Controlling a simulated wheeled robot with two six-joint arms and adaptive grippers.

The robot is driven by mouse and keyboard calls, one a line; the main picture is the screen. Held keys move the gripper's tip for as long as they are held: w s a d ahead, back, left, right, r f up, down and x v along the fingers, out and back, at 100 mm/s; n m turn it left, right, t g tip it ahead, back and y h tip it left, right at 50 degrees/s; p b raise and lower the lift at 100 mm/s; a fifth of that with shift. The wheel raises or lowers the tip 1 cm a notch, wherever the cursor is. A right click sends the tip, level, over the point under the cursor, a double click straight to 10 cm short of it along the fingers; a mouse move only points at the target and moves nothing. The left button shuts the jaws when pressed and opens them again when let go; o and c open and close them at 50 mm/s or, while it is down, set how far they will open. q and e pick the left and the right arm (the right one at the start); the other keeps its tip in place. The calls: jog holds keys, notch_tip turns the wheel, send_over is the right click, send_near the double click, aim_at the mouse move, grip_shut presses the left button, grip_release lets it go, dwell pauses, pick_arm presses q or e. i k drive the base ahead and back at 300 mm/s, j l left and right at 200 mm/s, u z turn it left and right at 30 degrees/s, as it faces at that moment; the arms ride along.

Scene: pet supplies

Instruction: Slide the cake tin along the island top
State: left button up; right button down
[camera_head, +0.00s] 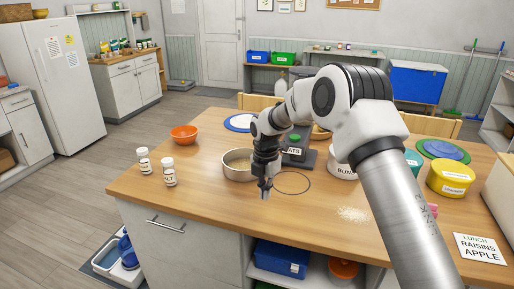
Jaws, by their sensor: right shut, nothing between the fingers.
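The cake tin (236,174) is a round, shallow metal tin with something pale tan inside. It stands upright on the wooden island top (215,205). My right gripper (265,194) is shut and empty, pointing down just right of the tin. Its wrist hides part of the tin's right side. I cannot tell whether the gripper touches the tin. A thin dark ring outline (307,188) lies on the top, right of the gripper. My left gripper is not in view.
Two white shakers (169,172) and an orange bowl (184,133) stand left of the tin. A dark scale (304,160) stands behind the ring. A white tub (343,171) and yellow tub (450,180) stand to the right. White powder (353,214) lies near the front.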

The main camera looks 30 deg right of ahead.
aim_at(236, 162)
jog(key=i+l, duration=1.1)
jog(key=i, duration=0.2)
